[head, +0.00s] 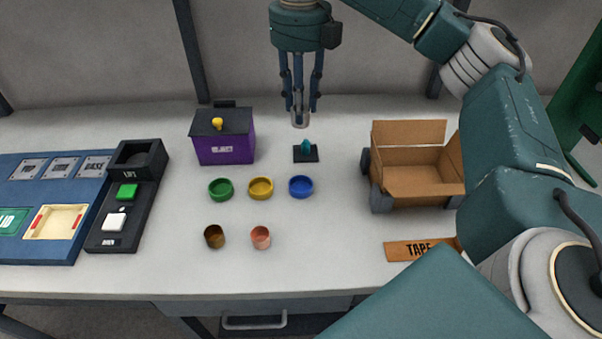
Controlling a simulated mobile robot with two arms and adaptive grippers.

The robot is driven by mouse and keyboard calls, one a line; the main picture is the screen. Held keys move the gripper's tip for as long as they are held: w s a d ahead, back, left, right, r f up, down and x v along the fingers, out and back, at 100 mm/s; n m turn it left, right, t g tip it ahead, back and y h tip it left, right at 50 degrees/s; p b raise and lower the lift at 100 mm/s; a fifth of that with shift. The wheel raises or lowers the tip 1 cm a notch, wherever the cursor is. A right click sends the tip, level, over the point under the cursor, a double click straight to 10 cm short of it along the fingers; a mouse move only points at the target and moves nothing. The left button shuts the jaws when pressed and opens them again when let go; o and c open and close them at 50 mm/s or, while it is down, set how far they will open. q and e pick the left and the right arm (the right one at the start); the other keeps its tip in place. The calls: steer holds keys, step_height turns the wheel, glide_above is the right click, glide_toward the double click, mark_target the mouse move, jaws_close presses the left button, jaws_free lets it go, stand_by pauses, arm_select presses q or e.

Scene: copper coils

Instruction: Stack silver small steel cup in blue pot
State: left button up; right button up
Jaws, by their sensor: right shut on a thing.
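My right gripper (299,106) points down over the back of the table. It is shut on the silver small steel cup (300,120), which shows between and just below the fingertips. The cup is above the table, farther back than the blue pot (301,187). The blue pot is a small round open pot, upright on the table at the right end of a row of pots. It looks empty. My left gripper is not in view.
Green (221,189) and yellow (261,188) pots stand left of the blue pot. Brown (214,237) and pink (261,238) cups are nearer. A black stand with a teal piece (306,152) lies between gripper and blue pot. A purple box (226,149) and cardboard box (418,184) flank them.

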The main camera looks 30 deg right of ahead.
mark_target(301, 127)
steer(key=f, duration=0.1)
steer(key=s+f, duration=0.1)
steer(key=f, duration=0.1)
steer(key=f+p, duration=0.1)
steer(key=f, duration=0.1)
steer(key=shift+s+a+f, duration=0.15)
steer(key=shift+a, duration=0.2)
step_height(301, 127, down, 10)
steer(key=shift+f+p, duration=0.2)
steer(key=shift+p, duration=0.45)
steer(key=shift+w+d+f, duration=0.1)
steer(key=shift+w+f, duration=0.1)
steer(key=shift+f, duration=1.85)
steer(key=o, duration=0.9)
steer(key=shift+r, duration=0.1)
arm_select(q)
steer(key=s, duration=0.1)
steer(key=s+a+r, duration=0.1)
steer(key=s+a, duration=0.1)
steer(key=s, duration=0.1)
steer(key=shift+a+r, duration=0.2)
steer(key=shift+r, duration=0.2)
arm_select(e)
steer(key=shift+o, duration=0.3)
